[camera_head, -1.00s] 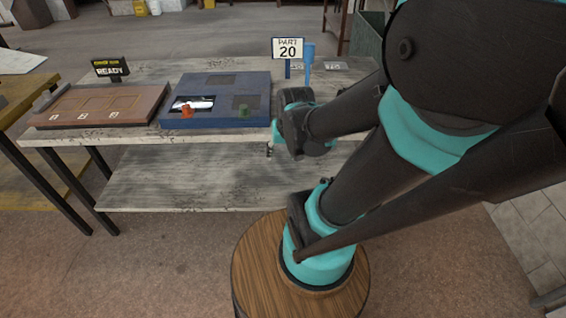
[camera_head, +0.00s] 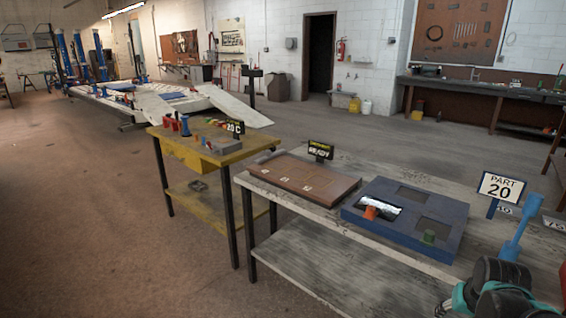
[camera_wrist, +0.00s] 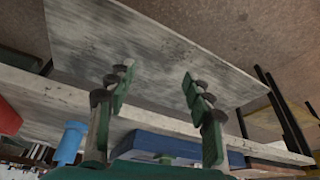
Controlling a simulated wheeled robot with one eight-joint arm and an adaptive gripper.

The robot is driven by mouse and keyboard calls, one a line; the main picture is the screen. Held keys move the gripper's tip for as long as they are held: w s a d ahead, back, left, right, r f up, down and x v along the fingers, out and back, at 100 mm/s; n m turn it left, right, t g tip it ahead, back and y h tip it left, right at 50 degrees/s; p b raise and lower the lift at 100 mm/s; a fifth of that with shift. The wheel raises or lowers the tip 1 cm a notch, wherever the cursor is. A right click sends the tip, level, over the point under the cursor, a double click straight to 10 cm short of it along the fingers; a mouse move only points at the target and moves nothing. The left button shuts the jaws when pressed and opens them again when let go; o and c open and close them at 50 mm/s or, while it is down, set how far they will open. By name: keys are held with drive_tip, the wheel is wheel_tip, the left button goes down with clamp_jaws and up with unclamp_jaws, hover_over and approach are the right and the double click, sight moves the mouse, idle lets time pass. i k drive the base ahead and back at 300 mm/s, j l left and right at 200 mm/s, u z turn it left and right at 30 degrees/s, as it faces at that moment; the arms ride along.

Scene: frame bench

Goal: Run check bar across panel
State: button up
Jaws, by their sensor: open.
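The blue panel (camera_head: 455,238) lies on the grey bench, with several recesses. In the wrist view, the blue panel (camera_wrist: 150,147) lies beyond the fingers, and a blue post (camera_wrist: 70,143) stands to the left.
A brown panel (camera_head: 330,191) with numbered places lies left of the blue panel, a READY sign (camera_head: 320,150) behind it. A PART 20 sign (camera_head: 501,187) stands at the right. A yellow table (camera_head: 215,158) stands to the left. Open floor (camera_head: 90,220) lies farther left.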

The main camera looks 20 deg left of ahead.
sight(269, 154)
drive_tip(key=i+j, duration=0.1)
drive_tip(key=j, duration=0.35)
drive_tip(key=i+j, duration=0.1)
drive_tip(key=j, duration=0.4)
drive_tip(key=i+j, duration=0.1)
drive_tip(key=j, duration=0.35)
drive_tip(key=i+j, duration=0.1)
drive_tip(key=j, duration=0.35)
drive_tip(key=i+j, duration=0.15)
drive_tip(key=j, duration=0.3)
